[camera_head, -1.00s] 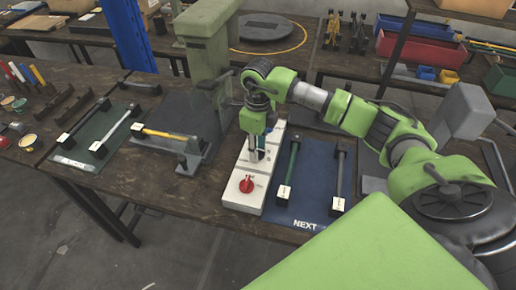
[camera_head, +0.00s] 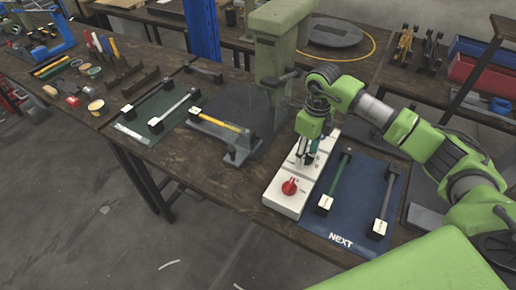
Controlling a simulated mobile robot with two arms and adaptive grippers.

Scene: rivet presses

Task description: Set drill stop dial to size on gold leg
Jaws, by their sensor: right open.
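The red dial (camera_head: 289,187) sits on the near end of a long white box (camera_head: 285,203). My right gripper (camera_head: 306,156) points down over the box, beyond the dial and apart from it. It is open, and it hides part of the box's far half. The gold leg (camera_head: 218,121), a yellow bar with black ends and a white tag, lies in the grey fixture (camera_head: 240,150) by the green press (camera_head: 272,60). The dial's marks are too small to read. My left gripper is not in view.
A blue mat (camera_head: 345,215) marked NEXT, right of the box, holds a green-barred leg (camera_head: 338,178) and a grey-barred leg (camera_head: 385,205). A dark green mat (camera_head: 137,132) at left holds more legs. Red bins (camera_head: 485,75) stand back right.

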